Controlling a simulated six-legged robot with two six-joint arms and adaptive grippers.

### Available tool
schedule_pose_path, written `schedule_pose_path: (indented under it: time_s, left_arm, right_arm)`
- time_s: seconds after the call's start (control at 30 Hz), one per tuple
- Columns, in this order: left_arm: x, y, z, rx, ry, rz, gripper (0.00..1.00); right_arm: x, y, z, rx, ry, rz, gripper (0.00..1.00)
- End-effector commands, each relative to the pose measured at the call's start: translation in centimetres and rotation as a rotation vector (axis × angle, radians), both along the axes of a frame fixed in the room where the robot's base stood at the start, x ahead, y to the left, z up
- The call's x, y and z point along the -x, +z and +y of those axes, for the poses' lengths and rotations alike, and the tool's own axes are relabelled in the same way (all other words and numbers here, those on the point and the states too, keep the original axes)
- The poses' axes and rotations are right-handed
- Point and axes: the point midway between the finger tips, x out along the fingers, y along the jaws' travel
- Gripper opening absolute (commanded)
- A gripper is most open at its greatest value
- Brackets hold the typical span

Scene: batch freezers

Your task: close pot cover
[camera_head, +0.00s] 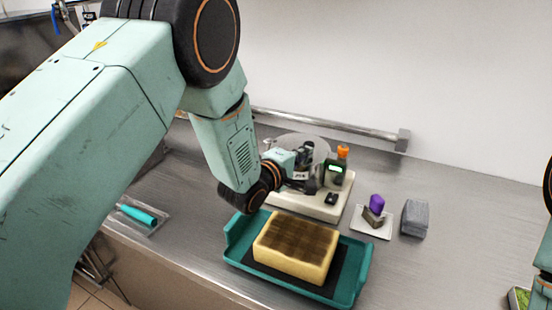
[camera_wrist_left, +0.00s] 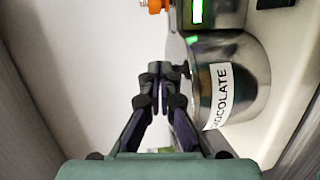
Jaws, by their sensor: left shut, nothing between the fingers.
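A metal pot (camera_wrist_left: 238,85) with a white CHOCOLATE label shows in the left wrist view, just right of the fingers. In the head view it is mostly hidden behind my left gripper (camera_head: 308,180). A grey round disc (camera_head: 318,148), which looks like the pot cover, stands raised behind the gripper; its lower part is hidden. My left gripper is shut and empty, with its fingertips (camera_wrist_left: 160,82) close beside the pot's side. I cannot tell whether they touch it. Only part of my right arm shows at the right edge; its fingers are out of view.
The pot's machine has a pale base (camera_head: 318,207), a green display (camera_head: 336,169) and an orange knob (camera_head: 343,152). In front, a teal tray (camera_head: 233,248) holds a yellow sponge-like block (camera_head: 295,246).

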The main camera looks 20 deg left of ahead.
Motion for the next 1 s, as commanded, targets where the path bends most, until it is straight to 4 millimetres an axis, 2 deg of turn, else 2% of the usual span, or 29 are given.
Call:
schedule_pose_path:
  time_s: [0.33, 1.0]
  left_arm:
    - [-0.83, -0.01, -0.59, 0.001, 0.001, 0.000, 0.00]
    - [-1.13, 0.04, -0.76, 0.001, 0.003, 0.000, 0.00]
  right_arm:
    - [0.01, 0.03, 0.00, 0.000, 0.000, 0.000, 0.40]
    - [0.01, 0.08, 0.00, 0.000, 0.000, 0.000, 0.40]
